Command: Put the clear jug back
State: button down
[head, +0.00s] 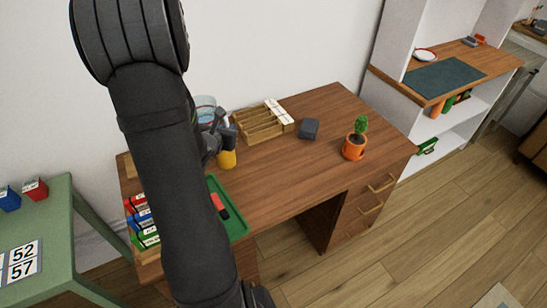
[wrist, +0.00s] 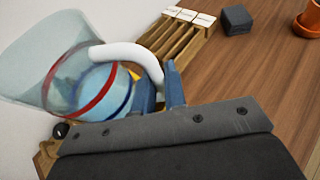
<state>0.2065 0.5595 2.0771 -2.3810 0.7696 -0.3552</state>
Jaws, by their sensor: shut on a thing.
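The clear jug (head: 205,103) is near the wall at the back left of the desk (head: 300,160), partly hidden behind my arm. In the wrist view the jug (wrist: 60,65) looks tilted, with a red band, a blue band and a white handle (wrist: 135,55). My gripper (wrist: 160,88) is shut on the handle, its blue fingers on either side. In the head view my gripper (head: 226,132) is partly covered by my arm. I cannot tell whether the jug's base touches anything.
A yellow object (head: 227,159) stands just below my gripper. A wooden divided rack (head: 262,124), a dark grey block (head: 309,129) and an orange potted cactus (head: 354,146) are to the right. A green tray (head: 236,224) lies in front. The desk's middle is clear.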

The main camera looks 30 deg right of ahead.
jog(key=s+d+f+m+g+h, duration=0.2)
jog(key=s+d+m+g+h, duration=0.35)
jog(key=s+d, duration=1.4)
jog(key=shift+m+g+y, duration=0.65)
jog(key=shift+m+g, duration=0.1)
jog(key=shift+g, duration=0.1)
jog(key=shift+w+a+f, duration=0.7)
jog(key=shift+w+f, duration=1.1)
jog(key=shift+f, duration=0.05)
jog(key=shift+w+a+f, duration=0.7)
jog(key=shift+w+f, duration=1.05)
jog(key=shift+f, duration=0.1)
jog(key=shift+w+a+f, duration=0.7)
jog(key=shift+w+f, duration=1.1)
jog(key=shift+f, duration=0.05)
jog(key=shift+f, duration=0.2)
jog(key=c, duration=1.5)
grip_release()
jog(key=shift+r, duration=0.1)
